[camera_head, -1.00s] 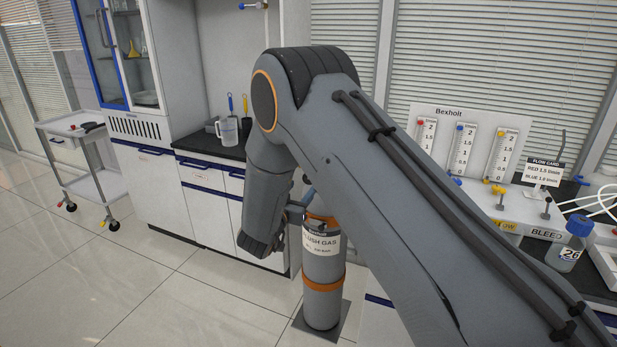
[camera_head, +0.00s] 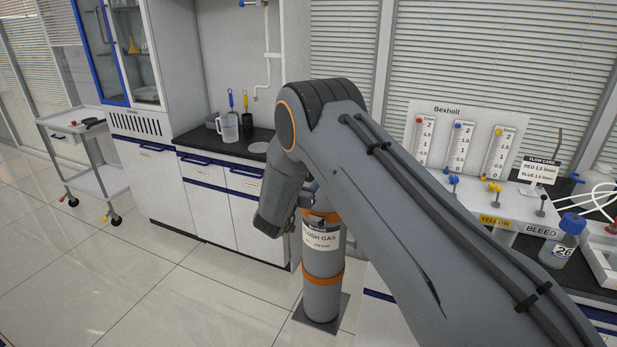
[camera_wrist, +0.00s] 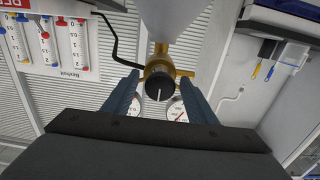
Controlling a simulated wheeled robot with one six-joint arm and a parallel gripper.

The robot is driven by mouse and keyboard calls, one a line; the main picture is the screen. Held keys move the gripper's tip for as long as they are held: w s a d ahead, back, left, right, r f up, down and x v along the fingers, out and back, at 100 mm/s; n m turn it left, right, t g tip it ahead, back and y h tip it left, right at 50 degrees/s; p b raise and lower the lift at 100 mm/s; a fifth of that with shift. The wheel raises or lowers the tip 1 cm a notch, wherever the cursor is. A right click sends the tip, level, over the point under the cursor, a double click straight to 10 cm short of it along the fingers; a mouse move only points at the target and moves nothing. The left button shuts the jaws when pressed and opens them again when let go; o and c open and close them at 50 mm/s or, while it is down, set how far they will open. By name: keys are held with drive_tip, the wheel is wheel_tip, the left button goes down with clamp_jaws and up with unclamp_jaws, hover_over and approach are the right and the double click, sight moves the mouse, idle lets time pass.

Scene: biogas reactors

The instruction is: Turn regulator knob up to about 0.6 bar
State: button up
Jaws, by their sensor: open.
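In the wrist view a black round regulator knob (camera_wrist: 159,87) with a white pointer line sits on a brass regulator body (camera_wrist: 161,62). My gripper (camera_wrist: 158,79) is open, with one blue-grey finger on each side of the knob and gaps between. Two white gauges, the left gauge (camera_wrist: 135,107) and the right gauge (camera_wrist: 177,112), show partly behind the fingers; their readings are too small to tell. In the head view the grey flush gas cylinder (camera_head: 321,268) with orange bands stands upright on the floor. My arm hides the regulator and most of my gripper there.
A bench on the right carries a flowmeter panel (camera_head: 465,140), valves and a blue-capped bottle (camera_head: 563,243). A counter (camera_head: 228,148) with a jug (camera_head: 228,127) stands behind the cylinder. A trolley (camera_head: 82,160) is at far left. The floor at left front is clear.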

drive_tip(key=c, duration=1)
drive_tip(key=shift+c, duration=0.2)
